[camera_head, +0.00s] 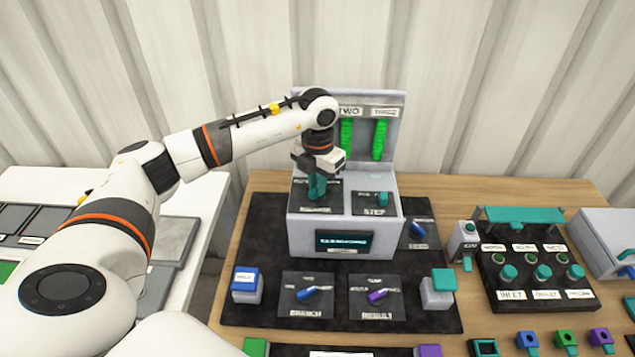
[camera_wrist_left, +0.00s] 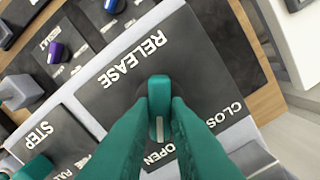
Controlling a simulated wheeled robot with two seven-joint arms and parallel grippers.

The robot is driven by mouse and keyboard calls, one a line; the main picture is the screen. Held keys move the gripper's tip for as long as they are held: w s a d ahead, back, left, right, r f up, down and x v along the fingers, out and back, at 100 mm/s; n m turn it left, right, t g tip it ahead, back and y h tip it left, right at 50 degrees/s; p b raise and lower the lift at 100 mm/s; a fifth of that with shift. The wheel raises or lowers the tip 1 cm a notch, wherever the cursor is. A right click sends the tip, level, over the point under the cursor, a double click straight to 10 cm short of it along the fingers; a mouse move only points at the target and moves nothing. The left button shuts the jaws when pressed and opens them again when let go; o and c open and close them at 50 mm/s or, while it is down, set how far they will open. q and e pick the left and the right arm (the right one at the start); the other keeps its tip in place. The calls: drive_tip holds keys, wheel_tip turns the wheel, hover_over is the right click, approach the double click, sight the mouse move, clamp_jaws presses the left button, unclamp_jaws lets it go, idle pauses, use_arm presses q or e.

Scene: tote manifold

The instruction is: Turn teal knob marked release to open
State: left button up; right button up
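The teal release knob (camera_wrist_left: 158,90) stands on a dark plate (camera_wrist_left: 100,92) marked RELEASE, with CLOSED and OPEN printed near its edge. In the wrist view the knob's white line points down the picture, toward the OPEN lettering. My left gripper (camera_wrist_left: 160,112) has its teal fingers on both sides of the knob and appears shut on it. In the head view the left gripper (camera_head: 317,186) reaches down onto the left plate on top of the grey box (camera_head: 310,232), hiding most of the knob. My right gripper is not in view.
A second teal knob (camera_head: 383,199) marked STEP sits close to the right. Behind stands an upright panel (camera_head: 398,145) with green columns. Lower on the black mat (camera_head: 262,212) are a blue knob (camera_head: 306,294) and a purple knob (camera_head: 377,296). A valve panel (camera_head: 515,245) stands farther right.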

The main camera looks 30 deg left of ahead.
use_arm(q)
drive_tip(key=o, duration=0.3)
drive_tip(key=shift+r, duration=0.1)
drive_tip(key=shift+o, duration=0.2)
drive_tip(key=shift+r, duration=0.3)
wheel_tip(320, 180, up, 11)
drive_tip(key=b, duration=0.3)
drive_tip(key=shift+r, duration=0.2)
